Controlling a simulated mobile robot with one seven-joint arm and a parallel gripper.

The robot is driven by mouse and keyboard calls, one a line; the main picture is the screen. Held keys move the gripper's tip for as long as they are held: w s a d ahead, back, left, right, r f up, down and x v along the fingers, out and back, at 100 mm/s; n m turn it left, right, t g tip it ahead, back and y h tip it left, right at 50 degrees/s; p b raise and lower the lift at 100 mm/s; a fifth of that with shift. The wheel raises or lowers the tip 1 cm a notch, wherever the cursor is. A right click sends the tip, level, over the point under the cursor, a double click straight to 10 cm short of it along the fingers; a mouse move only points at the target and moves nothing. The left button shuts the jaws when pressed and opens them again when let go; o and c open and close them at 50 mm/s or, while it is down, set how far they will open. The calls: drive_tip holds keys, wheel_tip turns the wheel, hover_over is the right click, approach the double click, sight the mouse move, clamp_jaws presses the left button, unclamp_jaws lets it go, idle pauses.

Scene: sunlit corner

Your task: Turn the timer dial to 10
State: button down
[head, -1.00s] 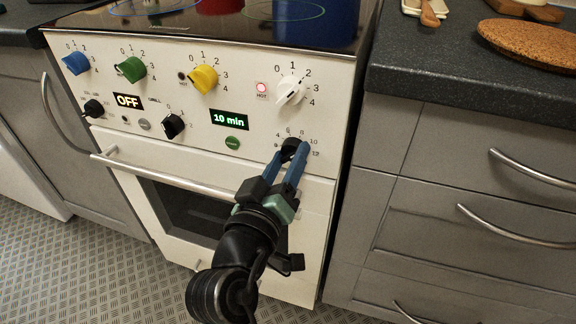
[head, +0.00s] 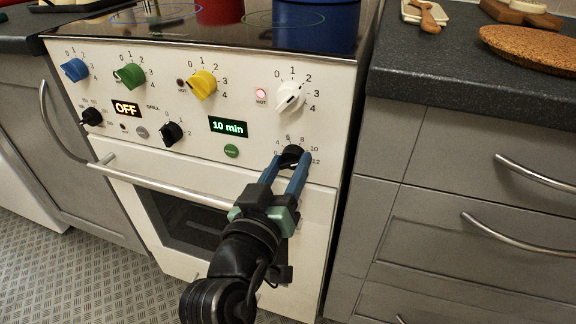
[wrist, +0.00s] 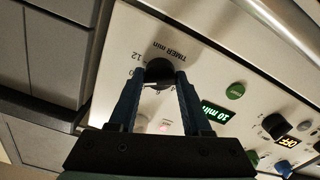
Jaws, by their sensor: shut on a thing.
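The black timer dial (head: 291,153) is at the lower right of the white stove panel (head: 190,120), ringed by printed numbers. The green-lit display (head: 229,127) to its upper left reads "10 min". My gripper (head: 289,162) has its two blue fingers shut on the dial, one on each side. The wrist view shows the dial (wrist: 159,71) between the fingertips, with "TIMER min" and "12" printed beside it.
A green button (head: 231,151) is left of the dial. Blue, green, yellow and white knobs line the panel above; the white knob (head: 290,98) is nearest, beside a lit red HOT lamp. The oven handle (head: 200,188) runs below. Grey drawers (head: 480,190) stand at right.

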drive_tip(key=shift+c, duration=1.8)
unclamp_jaws()
drive_tip(key=p+v, duration=0.2)
drive_tip(key=v, duration=1.1)
